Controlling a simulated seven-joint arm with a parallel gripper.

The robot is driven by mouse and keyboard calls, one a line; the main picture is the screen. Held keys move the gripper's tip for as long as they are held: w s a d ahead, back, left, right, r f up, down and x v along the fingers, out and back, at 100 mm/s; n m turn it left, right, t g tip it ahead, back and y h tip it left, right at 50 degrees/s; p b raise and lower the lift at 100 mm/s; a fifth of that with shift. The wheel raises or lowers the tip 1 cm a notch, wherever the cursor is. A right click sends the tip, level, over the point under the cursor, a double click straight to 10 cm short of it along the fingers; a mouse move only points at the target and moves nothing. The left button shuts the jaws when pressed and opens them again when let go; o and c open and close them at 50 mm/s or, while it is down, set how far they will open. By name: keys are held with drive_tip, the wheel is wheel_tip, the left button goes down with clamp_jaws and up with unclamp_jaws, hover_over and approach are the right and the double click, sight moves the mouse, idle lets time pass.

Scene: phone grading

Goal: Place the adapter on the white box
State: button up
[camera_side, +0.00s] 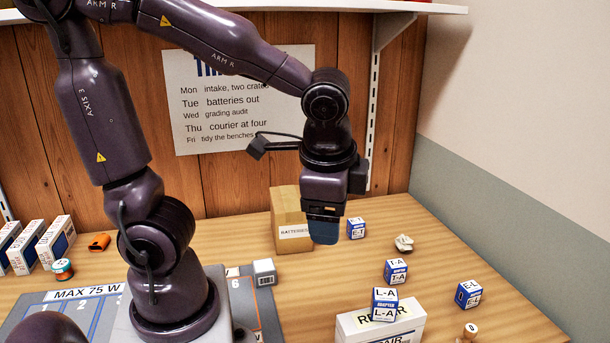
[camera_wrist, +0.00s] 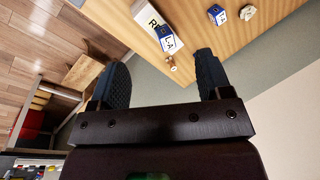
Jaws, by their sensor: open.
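The white box (camera_side: 350,326), its label partly readable as "REPAIR", stands at the front of the bench. A small blue-and-white adapter box marked L-A (camera_side: 384,305) sits on top of it. In the wrist view the white box (camera_wrist: 144,12) and the L-A adapter (camera_wrist: 167,42) show at the top centre. My gripper (camera_side: 323,230) hangs pointing down, behind and left of the white box in the side view, apart from it. Its fingers overlap in the side view. In the wrist view the gripper (camera_wrist: 161,76) has its fingers wide apart with nothing between them.
Similar small boxes stand right of my gripper: one near the carton (camera_side: 356,229), one marked T-A (camera_side: 396,271) and one marked E-L (camera_side: 468,294). A cardboard carton (camera_side: 287,222) stands just behind my gripper. A crumpled pale lump (camera_side: 404,243) and a wooden stamp (camera_side: 468,332) lie right.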

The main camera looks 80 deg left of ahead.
drive_tip(key=s+a+r+n+t+h, duration=0.1)
drive_tip(key=s+r+n+t+h, duration=0.1)
drive_tip(key=s+r+n+t, duration=0.1)
wheel_tip(320, 180, up, 2)
drive_tip(key=n+t, duration=0.1)
drive_tip(key=n, duration=0.1)
drive_tip(key=shift+s+n+h, duration=0.2)
drive_tip(key=shift+n+h, duration=0.1)
drive_tip(key=shift+n, duration=0.1)
